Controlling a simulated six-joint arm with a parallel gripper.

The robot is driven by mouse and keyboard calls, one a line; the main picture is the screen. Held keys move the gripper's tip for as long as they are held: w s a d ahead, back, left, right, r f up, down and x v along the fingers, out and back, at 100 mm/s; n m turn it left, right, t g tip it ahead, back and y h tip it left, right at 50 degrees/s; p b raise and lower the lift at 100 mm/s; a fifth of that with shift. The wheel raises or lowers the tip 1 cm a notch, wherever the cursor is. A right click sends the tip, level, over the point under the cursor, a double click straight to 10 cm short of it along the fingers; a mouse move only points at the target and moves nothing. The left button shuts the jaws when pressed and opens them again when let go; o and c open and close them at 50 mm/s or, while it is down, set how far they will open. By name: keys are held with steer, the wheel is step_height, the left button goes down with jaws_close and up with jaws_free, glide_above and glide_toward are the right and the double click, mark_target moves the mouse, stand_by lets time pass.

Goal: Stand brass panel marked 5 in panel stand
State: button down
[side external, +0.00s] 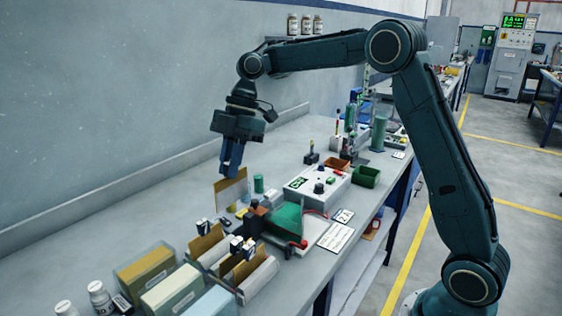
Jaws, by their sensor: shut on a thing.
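My gripper (231,172) points straight down over the left part of the bench. It is shut on a flat brass-coloured panel (230,192), which hangs upright below the fingers. No number can be read on the panel at this size. Below it are two white stands, one at the back (214,259) and one nearer the front (262,277). Each has brass panels in it, such as the back one (205,241) and the front one (243,267). I cannot tell which stand is the panel stand. Whether the held panel touches anything below is unclear.
Small black-and-white clips stand around the stands. A green wedge-shaped piece (286,219) and a white instrument box (318,187) are to the right. Boxes (172,290) and white bottles (99,296) are at the front left. The bench by the wall (120,205) is clear.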

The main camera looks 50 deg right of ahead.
mark_target(216, 199)
steer(key=a+f, duration=0.4)
steer(key=a, duration=0.1)
steer(key=shift+s+f, duration=0.1)
steer(key=shift+f, duration=0.6)
steer(key=shift+f, duration=0.45)
steer(key=shift+f, duration=3.65)
steer(key=shift+f, duration=0.2)
steer(key=c, duration=1.3)
jaws_free()
